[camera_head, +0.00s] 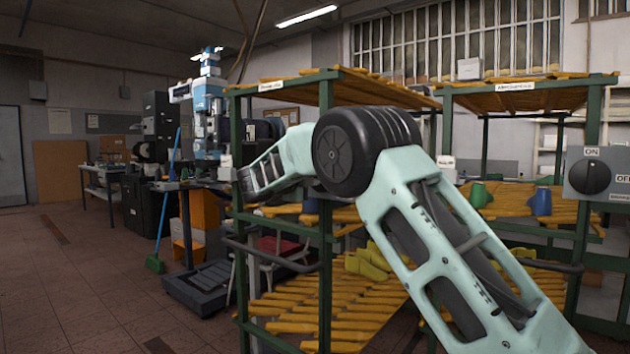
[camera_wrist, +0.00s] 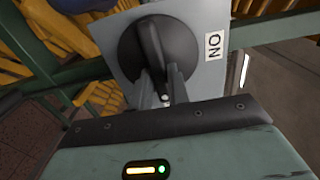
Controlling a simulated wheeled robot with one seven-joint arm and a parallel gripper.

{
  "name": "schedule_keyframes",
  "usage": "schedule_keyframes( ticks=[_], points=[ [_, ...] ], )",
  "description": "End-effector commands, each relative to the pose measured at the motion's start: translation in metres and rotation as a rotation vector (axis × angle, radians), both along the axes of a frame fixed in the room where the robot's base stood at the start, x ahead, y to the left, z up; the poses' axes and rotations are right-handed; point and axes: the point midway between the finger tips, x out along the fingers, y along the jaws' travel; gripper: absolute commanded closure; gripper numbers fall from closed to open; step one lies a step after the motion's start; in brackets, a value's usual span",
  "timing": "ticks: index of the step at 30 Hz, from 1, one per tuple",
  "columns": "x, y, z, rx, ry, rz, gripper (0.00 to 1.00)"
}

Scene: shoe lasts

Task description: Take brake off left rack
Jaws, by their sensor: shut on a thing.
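In the wrist view a black rotary knob (camera_wrist: 133,55) sits on a grey plate (camera_wrist: 205,70) with an "ON" label (camera_wrist: 213,46) at its right. My gripper (camera_wrist: 164,82) is shut on the raised grip of this knob. No "OFF" label shows in that view. In the head view my arm reaches across the left rack (camera_head: 325,230), a green frame with yellow slatted shelves. The arm's end is at the left post, and the fingers and the held knob cannot be made out there.
The right rack (camera_head: 585,230) carries a similar black knob (camera_head: 592,177) on a grey plate marked "ON" and "OFF". Coloured lasts, such as a blue one (camera_head: 540,202), lie on the shelves. The tiled floor at left is clear.

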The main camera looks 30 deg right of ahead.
Motion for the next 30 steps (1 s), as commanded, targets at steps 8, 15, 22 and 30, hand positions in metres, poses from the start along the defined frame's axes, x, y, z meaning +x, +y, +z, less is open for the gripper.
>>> schedule_keyframes(
  ticks=[8,15,22,30],
  points=[
    [0.000,0.001,-0.001,0.004,-0.002,0.001,1.00],
    [0.000,0.001,-0.001,0.003,-0.001,0.001,0.61],
    [-0.001,0.003,0.000,0.002,0.000,0.001,0.61],
    [-0.014,0.042,-0.001,0.002,0.000,0.005,0.61]
  ],
)
